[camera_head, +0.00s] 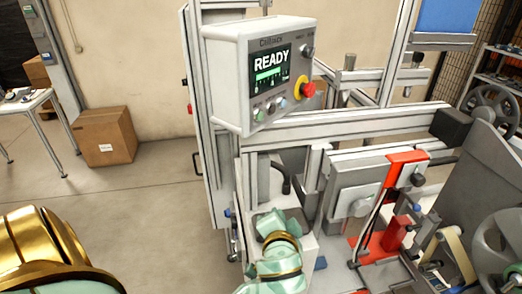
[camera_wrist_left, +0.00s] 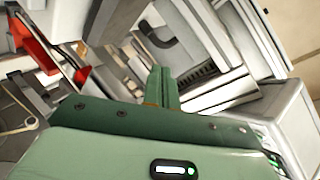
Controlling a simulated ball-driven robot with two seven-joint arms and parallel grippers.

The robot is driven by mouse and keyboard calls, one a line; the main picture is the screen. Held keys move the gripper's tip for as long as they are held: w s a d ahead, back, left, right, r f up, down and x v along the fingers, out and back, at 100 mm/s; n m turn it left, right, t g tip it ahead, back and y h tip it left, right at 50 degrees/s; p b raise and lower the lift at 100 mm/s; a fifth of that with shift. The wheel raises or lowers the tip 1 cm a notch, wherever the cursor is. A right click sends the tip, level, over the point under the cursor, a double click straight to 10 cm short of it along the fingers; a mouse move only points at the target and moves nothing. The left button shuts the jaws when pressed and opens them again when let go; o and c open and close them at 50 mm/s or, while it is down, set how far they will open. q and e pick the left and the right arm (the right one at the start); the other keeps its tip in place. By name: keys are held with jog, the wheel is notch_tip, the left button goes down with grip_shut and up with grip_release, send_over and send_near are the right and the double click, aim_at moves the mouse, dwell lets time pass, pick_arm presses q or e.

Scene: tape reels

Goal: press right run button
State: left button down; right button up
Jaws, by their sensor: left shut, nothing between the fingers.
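A white control box (camera_head: 255,75) in the head view has a screen reading READY. I cannot tell which button is the right run button. My left gripper (camera_head: 272,222) is below the box, in front of the machine, partly cut off by the bottom edge. Its fingers (camera_wrist_left: 163,88) are shut and empty in the left wrist view, pointing at the grey machine frame. They appear clear of the buttons. My right gripper is not in view.
A grey beam (camera_head: 340,128) runs right from under the box. A red clamp (camera_head: 405,157) and reel hardware stand at the right. A cardboard box (camera_head: 105,137) stands on the open floor at left, near a white table (camera_head: 25,103).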

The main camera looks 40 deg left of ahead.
aim_at(260, 116)
pick_arm(q)
jog(key=w+d+r+n+t+y, duration=0.1)
jog(key=w+r+n+y, duration=0.1)
jog(key=r, duration=0.8)
jog(key=w+d+r+n+t+y+p, duration=0.1)
jog(key=w+d+r+n+t+y, duration=0.1)
jog(key=r, duration=0.9)
jog(key=shift+n+y, duration=0.6)
jog(key=shift+y, duration=0.2)
jog(key=shift+a+r+p, duration=0.1)
jog(key=shift+p, duration=0.2)
jog(key=a+p, duration=0.2)
jog(key=a, duration=0.6)
jog(key=shift+w+a, duration=0.2)
jog(key=shift+a, duration=0.15)
